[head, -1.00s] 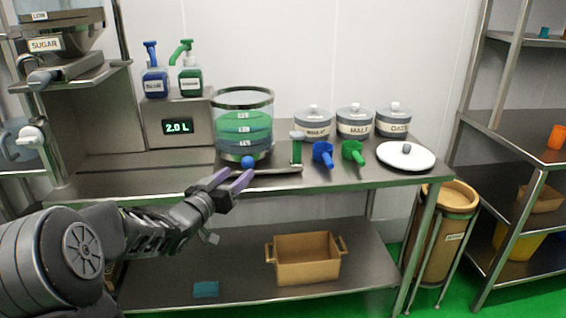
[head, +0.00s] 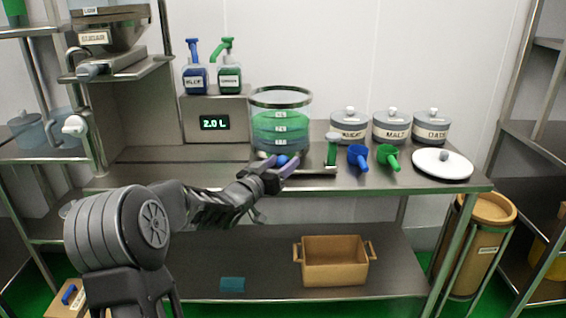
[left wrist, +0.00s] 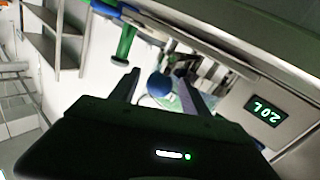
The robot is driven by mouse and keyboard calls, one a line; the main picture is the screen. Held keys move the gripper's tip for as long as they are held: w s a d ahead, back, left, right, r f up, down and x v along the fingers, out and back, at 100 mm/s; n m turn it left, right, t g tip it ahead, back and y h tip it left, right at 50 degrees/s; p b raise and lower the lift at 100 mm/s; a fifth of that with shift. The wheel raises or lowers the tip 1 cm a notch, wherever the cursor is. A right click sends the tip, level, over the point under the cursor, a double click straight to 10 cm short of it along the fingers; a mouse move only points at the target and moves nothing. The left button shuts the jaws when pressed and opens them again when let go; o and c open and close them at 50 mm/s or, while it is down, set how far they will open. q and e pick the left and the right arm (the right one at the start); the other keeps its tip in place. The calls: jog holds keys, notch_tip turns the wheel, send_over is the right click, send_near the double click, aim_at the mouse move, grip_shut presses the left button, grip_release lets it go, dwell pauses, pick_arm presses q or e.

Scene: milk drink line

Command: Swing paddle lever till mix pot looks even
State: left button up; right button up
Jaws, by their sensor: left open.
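The mix pot (head: 280,125) is a clear round vessel with a dark rim on the steel table. Its contents show uneven bands, green above and bluish below. The paddle lever's blue ball knob (head: 282,160) is at the pot's front foot. It also shows in the left wrist view (left wrist: 160,86), between the fingers. My left gripper (head: 282,170) is open at the table's front edge, its fingers around or just beside the knob; I cannot tell whether they touch it. The left gripper also shows in the wrist view (left wrist: 162,90). My right gripper is not in view.
A display (head: 214,123) reading 2.0 L stands left of the pot. A blue scoop (head: 358,157), a green scoop (head: 388,157) and a white lid (head: 442,163) lie to the right. Lidded canisters (head: 391,127) stand behind. A brown crate (head: 334,262) is on the lower shelf.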

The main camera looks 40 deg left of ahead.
pick_arm(q)
jog(key=shift+w, duration=0.4)
jog(key=shift+c, duration=0.4)
grip_shut()
dwell(0.8)
